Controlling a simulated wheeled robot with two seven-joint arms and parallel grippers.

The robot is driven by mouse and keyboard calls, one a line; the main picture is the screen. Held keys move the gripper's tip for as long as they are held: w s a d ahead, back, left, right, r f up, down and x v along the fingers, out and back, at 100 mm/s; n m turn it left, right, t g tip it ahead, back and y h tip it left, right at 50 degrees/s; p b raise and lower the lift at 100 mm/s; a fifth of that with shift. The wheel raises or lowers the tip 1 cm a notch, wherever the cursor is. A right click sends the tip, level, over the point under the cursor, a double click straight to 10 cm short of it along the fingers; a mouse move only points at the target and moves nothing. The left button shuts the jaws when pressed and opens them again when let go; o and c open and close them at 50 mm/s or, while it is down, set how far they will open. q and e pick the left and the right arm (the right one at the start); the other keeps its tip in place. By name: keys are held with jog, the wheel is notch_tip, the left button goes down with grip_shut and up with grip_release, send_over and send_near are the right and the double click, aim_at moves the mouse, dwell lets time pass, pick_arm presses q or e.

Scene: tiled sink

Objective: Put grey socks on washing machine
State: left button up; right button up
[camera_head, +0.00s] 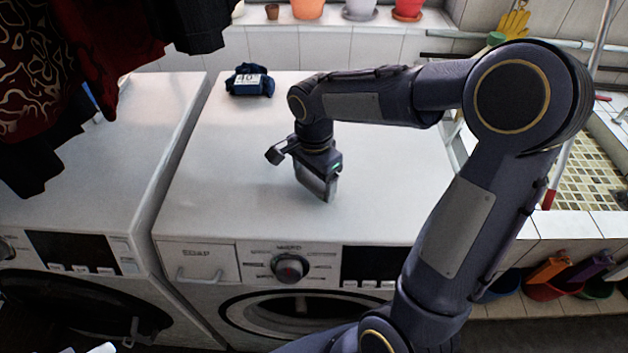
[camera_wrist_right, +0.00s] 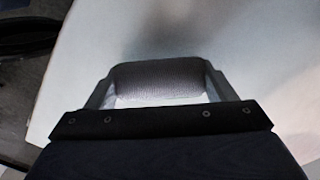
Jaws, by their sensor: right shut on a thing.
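The grey socks (camera_wrist_right: 160,82) are a small knitted bundle between the fingers of my right gripper (camera_wrist_right: 158,88) in the right wrist view. In the head view my right gripper (camera_head: 326,190) points down at the white top of the washing machine (camera_head: 225,150). It is shut on the socks, which are mostly hidden by the fingers there. The socks are very close to the machine top; I cannot tell whether they touch it. My left gripper is not in view.
A dark blue bundle with a white label (camera_head: 250,81) lies at the back of the machine top. A second white machine (camera_head: 130,150) stands to the left, under hanging dark clothes (camera_head: 45,75). Flower pots (camera_head: 359,8) line the ledge behind. The machine top around my right gripper is clear.

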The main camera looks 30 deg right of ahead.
jog(key=shift+f, duration=0.55)
jog(key=shift+f, duration=0.1)
jog(key=o, duration=1)
